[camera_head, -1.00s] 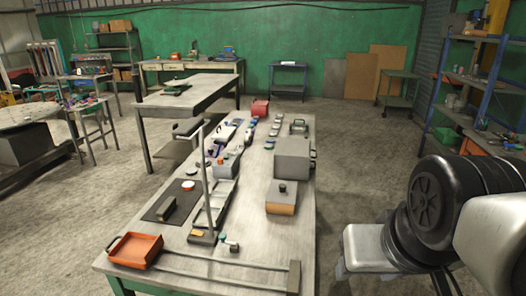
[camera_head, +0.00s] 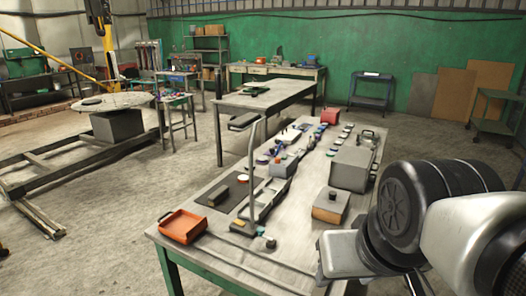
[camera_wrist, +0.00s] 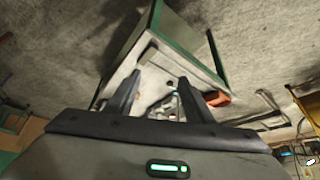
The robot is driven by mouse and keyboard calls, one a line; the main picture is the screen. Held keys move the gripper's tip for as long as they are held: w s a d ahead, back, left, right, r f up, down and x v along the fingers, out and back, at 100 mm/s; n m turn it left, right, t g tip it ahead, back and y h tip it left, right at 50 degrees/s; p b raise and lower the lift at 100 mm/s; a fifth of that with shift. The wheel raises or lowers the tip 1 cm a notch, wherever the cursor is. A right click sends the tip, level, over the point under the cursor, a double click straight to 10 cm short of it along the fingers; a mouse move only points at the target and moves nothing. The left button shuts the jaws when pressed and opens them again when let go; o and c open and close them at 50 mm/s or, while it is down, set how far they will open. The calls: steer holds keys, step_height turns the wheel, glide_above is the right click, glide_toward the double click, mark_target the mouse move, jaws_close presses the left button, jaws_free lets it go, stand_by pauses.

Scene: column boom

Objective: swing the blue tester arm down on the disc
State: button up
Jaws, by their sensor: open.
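The work table (camera_head: 300,212) holds small items in the head view. A pale disc (camera_head: 242,179) lies on a dark mat (camera_head: 215,204) at its left side. A small box with bluish parts (camera_head: 283,165) stands further back; it is too small to tell whether this is the blue tester arm. A thin upright post with a dark head (camera_head: 243,122) rises in front of it. My gripper (camera_wrist: 160,79) is open and empty in the wrist view, its fingers apart and pointing toward the table top, which is some way off.
An orange tray (camera_head: 182,227) sits at the table's near left corner. It also shows in the wrist view (camera_wrist: 217,99). A grey case (camera_head: 352,168) and a tan-sided block (camera_head: 328,209) stand at the right. Open floor (camera_head: 90,260) lies left of the table.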

steer(key=shift+r, duration=0.1)
steer(key=c, duration=0.3)
step_height(320, 180, up, 6)
steer(key=p, duration=0.5)
steer(key=shift+f+p, duration=0.25)
steer(key=shift+p, duration=0.1)
jaws_close()
steer(key=shift+f+b, duration=0.3)
